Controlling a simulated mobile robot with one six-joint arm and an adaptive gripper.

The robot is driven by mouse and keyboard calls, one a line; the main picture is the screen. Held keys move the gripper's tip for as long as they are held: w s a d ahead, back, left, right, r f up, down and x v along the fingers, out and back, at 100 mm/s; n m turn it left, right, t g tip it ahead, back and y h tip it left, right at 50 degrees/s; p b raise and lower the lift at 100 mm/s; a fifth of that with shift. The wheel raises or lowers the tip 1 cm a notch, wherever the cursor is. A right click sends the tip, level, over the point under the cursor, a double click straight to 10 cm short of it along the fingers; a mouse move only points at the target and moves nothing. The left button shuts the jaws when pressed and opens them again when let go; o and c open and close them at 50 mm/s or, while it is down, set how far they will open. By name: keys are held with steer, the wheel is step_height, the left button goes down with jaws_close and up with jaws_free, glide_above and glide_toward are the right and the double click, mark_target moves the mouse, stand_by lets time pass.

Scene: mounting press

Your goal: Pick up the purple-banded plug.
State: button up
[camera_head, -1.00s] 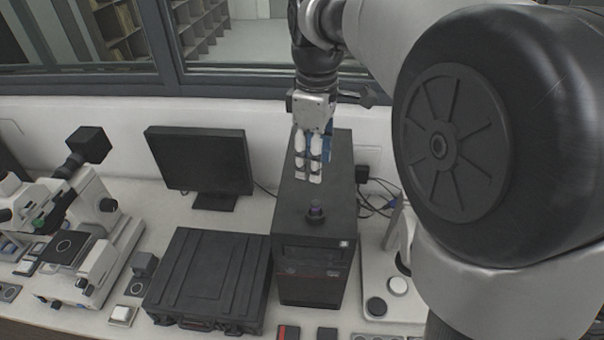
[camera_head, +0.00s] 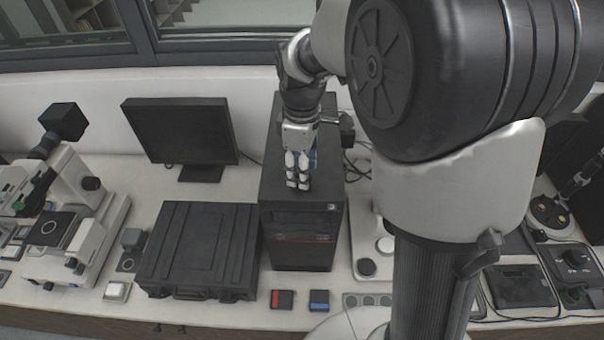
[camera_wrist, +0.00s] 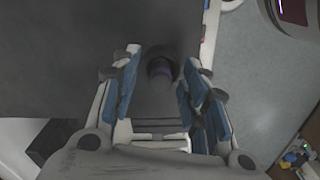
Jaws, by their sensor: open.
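The purple-banded plug (camera_wrist: 160,68) shows in the wrist view as a small dark round piece with a purple band. It stands on top of the black computer tower (camera_head: 330,216). My gripper (camera_wrist: 158,84) is open, with its blue-padded fingers on either side of the plug in that picture. I cannot tell whether a finger touches it. In the head view my gripper (camera_head: 298,184) points down over the tower's top, near its front edge, and the plug is hidden behind the fingers.
A black case (camera_head: 197,250) lies left of the tower, with a monitor (camera_head: 180,132) behind it. A microscope (camera_head: 80,225) stands further left. A red block (camera_head: 282,300) and a blue block (camera_head: 319,301) lie in front of the tower. Cables run behind it at right.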

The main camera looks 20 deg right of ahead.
steer(key=shift+c, duration=0.5)
jaws_close()
